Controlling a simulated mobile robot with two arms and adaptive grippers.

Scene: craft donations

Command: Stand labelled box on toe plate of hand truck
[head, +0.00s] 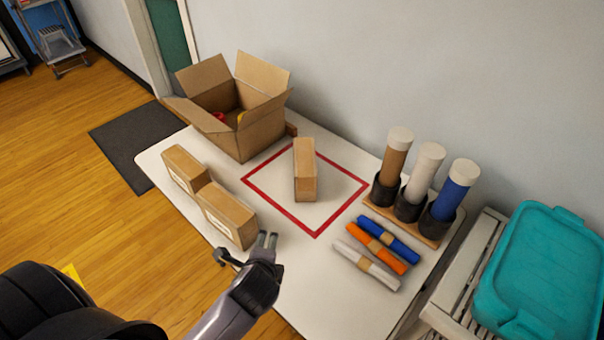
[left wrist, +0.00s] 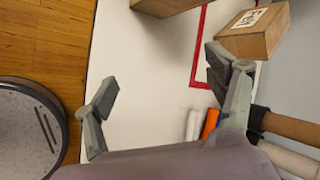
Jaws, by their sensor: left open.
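Three closed brown boxes are on the white table. One box (head: 305,170) stands inside the red outline; a box with a white label reading "Felt" (left wrist: 262,28) in the left wrist view appears to be this one. Two boxes with white labels are at the table's left edge, a farther one (head: 186,168) and a nearer one (head: 228,214). My left gripper (head: 267,240) is open and empty, just right of the nearer box; its spread fingers (left wrist: 163,75) show over bare table. I cannot identify a hand truck for certain. My right gripper is out of view.
An open carton (head: 245,132) stands at the back. Three tubes (head: 427,170) stand in a holder at right, with rolls (head: 376,248) before them. A teal bin (head: 545,275) is far right. A grey mat (head: 137,140) and grey metal frame (head: 58,47) are on the floor.

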